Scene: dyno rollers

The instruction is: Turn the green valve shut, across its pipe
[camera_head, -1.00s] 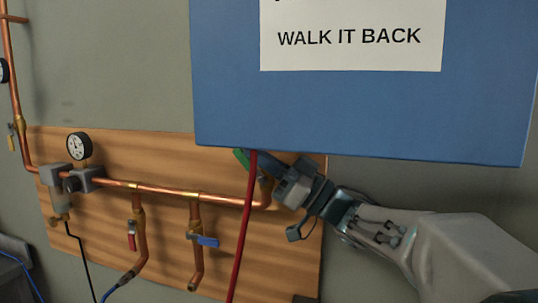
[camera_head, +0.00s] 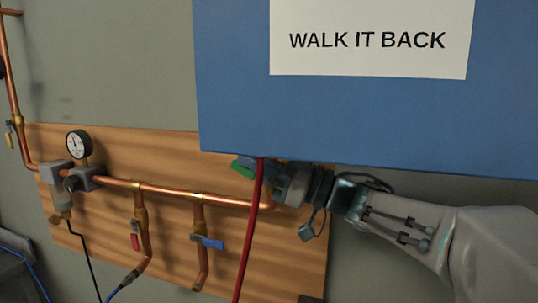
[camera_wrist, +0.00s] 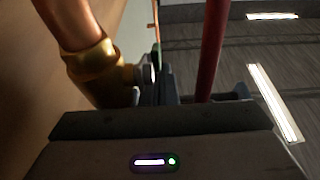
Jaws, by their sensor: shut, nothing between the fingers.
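The green valve's handle (camera_head: 243,166) shows as a small green piece just below the blue panel's lower edge, partly behind the red hose. In the wrist view its brass body (camera_wrist: 100,72) sits on a copper pipe at the left, with the thin handle (camera_wrist: 156,55) seen nearly edge-on. My gripper (camera_head: 272,176) is at the valve, to the right of the handle. It is shut with nothing held. In the wrist view the fingers (camera_wrist: 185,88) are dark and partly hidden; whether they touch the handle I cannot tell.
A red hose (camera_head: 249,228) hangs close in front of the valve and gripper. The blue panel (camera_head: 350,120) overhangs them. Red (camera_head: 135,236) and blue (camera_head: 209,242) valve handles, a gauge (camera_head: 78,144) and copper pipes are on the wooden board (camera_head: 110,265) to the left.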

